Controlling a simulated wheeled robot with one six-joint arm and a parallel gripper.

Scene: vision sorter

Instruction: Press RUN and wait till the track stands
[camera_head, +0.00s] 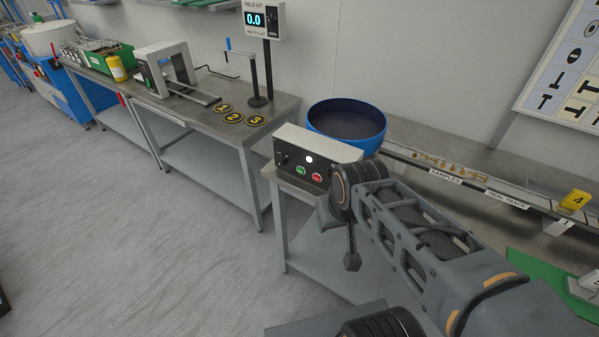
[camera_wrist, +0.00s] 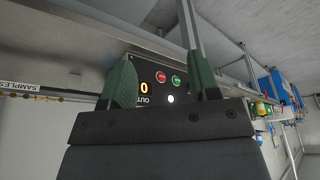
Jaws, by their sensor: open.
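The control box (camera_head: 345,152) stands on the steel bench, with a green button (camera_head: 301,170), a red button (camera_head: 317,177) and a white lit lamp (camera_head: 309,158) on its dark front. I cannot read the button labels. In the wrist view, turned over, the green button (camera_wrist: 176,79), red button (camera_wrist: 160,76) and an orange "0" display (camera_wrist: 144,87) show between my fingers. My gripper (camera_wrist: 160,62) is open and empty, apart from the box. In the head view my arm covers the box's right side. The trial track (camera_head: 540,208) runs along the bench at right.
A blue bowl (camera_head: 347,142) stands behind the box. Several brass samples (camera_head: 452,168) lie by the track, near a yellow "4" block (camera_head: 575,200). A second bench (camera_head: 200,118) at left holds a stand with a "0.0" display (camera_head: 264,18). Open floor (camera_head: 150,240) lies at left.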

